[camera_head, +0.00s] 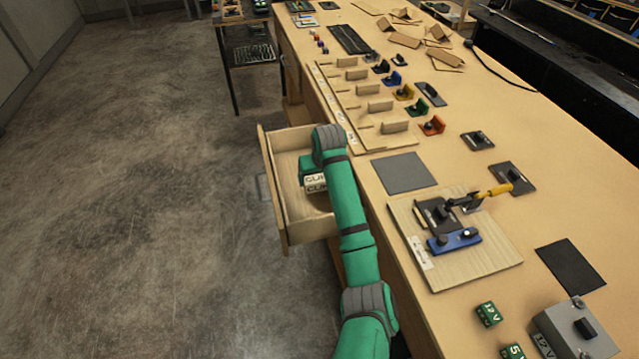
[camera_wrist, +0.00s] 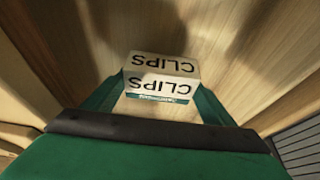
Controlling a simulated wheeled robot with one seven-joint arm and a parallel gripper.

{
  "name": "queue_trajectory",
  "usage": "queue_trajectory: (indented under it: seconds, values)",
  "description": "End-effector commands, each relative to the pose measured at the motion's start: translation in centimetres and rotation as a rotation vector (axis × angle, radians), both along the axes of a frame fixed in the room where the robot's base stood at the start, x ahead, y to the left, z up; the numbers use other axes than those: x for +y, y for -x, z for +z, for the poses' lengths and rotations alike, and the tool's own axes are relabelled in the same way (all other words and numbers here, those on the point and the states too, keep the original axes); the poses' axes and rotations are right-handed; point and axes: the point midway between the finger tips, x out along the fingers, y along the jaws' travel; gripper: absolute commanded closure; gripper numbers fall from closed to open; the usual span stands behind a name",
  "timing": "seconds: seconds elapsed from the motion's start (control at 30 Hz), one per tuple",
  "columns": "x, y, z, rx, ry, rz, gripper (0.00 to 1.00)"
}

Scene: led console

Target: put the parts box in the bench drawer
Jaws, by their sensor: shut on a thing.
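The parts box (camera_head: 316,184) is small and white with the word CLIPS on it. In the wrist view the box (camera_wrist: 162,68) sits between the green fingers of my gripper (camera_wrist: 158,100), which is shut on it. In the head view my gripper (camera_head: 308,172) is partly hidden by my green arm. The bench drawer (camera_head: 268,185) is pulled open from the bench's left side. The box is over or inside the drawer; its wooden floor (camera_wrist: 225,50) shows behind the box in the wrist view. I cannot tell whether the box touches the floor.
The wooden bench top (camera_head: 350,185) runs along the drawer's right side. It carries a grey mat (camera_head: 403,173), a board with a yellow-handled clamp (camera_head: 493,192), and a row of coloured parts. A dark-legged side table (camera_head: 250,55) stands beyond. The concrete floor left of the drawer is clear.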

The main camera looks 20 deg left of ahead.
Motion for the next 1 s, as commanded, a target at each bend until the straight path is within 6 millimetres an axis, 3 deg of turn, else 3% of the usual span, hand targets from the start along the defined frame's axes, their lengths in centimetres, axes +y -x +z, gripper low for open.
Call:
queue_trajectory:
  seconds: [0.2, 0.57, 0.6, 0.63, 1.0]
  values:
    - [-0.2, 0.0, -2.9, 0.001, 0.001, -0.002, 0.48]
    - [-0.2, 0.0, -3.2, 0.000, -0.001, -0.002, 0.48]
    - [-0.2, 0.0, -3.2, 0.001, 0.000, -0.002, 0.13]
    - [-0.2, 0.0, -3.2, 0.001, 0.000, -0.002, 0.05]
    - [-0.3, -0.1, -2.8, 0.000, 0.000, -0.002, 0.03]
